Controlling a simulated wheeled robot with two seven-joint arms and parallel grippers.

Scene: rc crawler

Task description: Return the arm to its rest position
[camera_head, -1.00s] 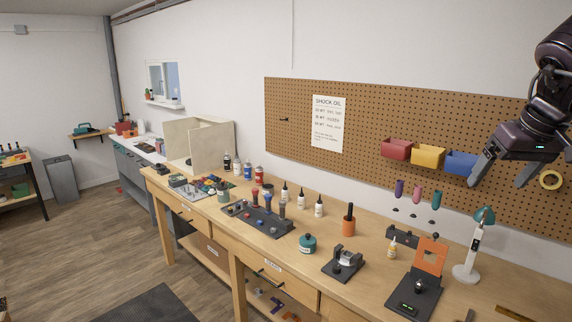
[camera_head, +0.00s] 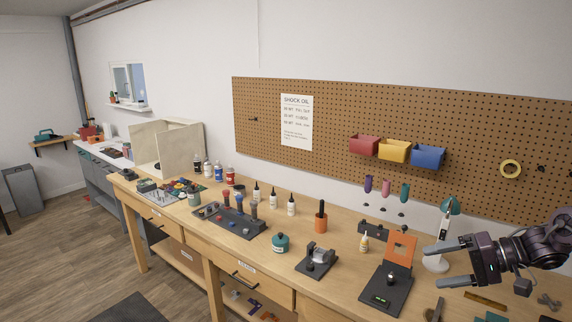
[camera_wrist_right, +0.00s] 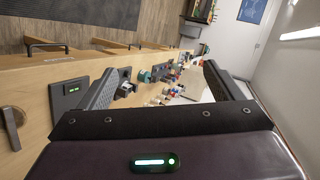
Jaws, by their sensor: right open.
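My right gripper (camera_head: 438,265) comes in from the right edge in the head view, with its fingers pointing left. It is open, with nothing between the fingers. It hangs over the right part of the workbench (camera_head: 340,226), in front of the white lamp-like stand with a teal head (camera_head: 445,222). In the right wrist view the two fingers (camera_wrist_right: 160,90) stand wide apart, with the bench and its items seen beyond them. My left gripper is not in view.
Near the gripper are a black device with an orange plate (camera_head: 399,248), a small yellow bottle (camera_head: 364,243) and a black clamp-like fixture (camera_head: 317,262). Red, yellow (camera_head: 394,151) and blue bins hang on the pegboard (camera_head: 330,125).

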